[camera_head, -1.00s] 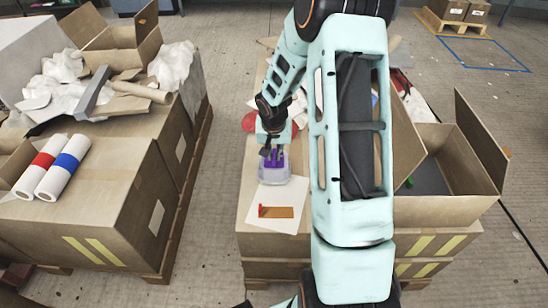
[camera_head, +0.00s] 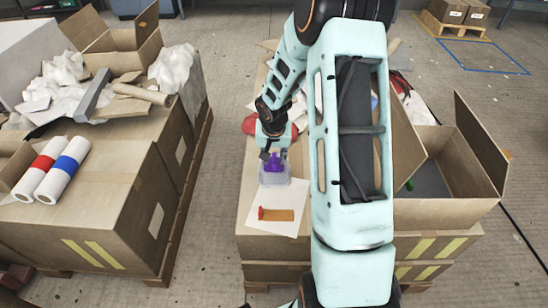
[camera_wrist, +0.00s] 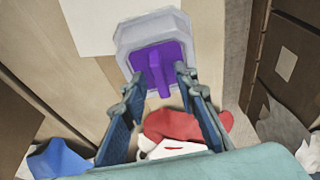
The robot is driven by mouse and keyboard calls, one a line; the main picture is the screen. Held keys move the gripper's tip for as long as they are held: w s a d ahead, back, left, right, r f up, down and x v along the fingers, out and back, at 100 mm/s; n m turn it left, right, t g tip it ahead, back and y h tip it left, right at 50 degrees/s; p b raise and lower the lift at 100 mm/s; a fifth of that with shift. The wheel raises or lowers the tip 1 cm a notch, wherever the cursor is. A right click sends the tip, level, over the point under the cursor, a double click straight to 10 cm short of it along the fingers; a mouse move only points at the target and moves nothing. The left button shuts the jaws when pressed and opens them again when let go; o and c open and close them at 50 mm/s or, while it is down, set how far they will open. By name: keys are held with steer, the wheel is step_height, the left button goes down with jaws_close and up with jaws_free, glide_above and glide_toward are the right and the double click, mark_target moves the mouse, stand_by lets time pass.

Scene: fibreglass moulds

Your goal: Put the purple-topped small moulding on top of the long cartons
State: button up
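The purple-topped small moulding (camera_head: 274,172) is a pale, translucent block with a raised purple top. It sits upright on a cardboard surface (camera_head: 246,205), partly over a white sheet (camera_head: 268,226). In the wrist view, the moulding (camera_wrist: 140,30) is just beyond my fingertips. My gripper (camera_head: 273,155) is directly above it, and also shows in the wrist view (camera_wrist: 160,76). Its fingers are apart, with the purple ridge between their tips and gaps on both sides. Large striped cartons stand at left (camera_head: 110,215) and right (camera_head: 440,247); I cannot tell which are the long cartons.
A red-banded roll (camera_head: 42,165) and a blue-banded roll (camera_head: 64,168) lie on the left cartons. An open box (camera_head: 450,205) stands at right. An orange-brown piece with a red end (camera_head: 277,214) lies on the sheet. Red and white items (camera_wrist: 180,125) lie close under my gripper.

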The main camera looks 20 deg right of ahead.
mark_target(274, 172)
steer(key=p+v, duration=0.3)
steer(key=v, duration=0.9)
steer(key=shift+f, duration=0.1)
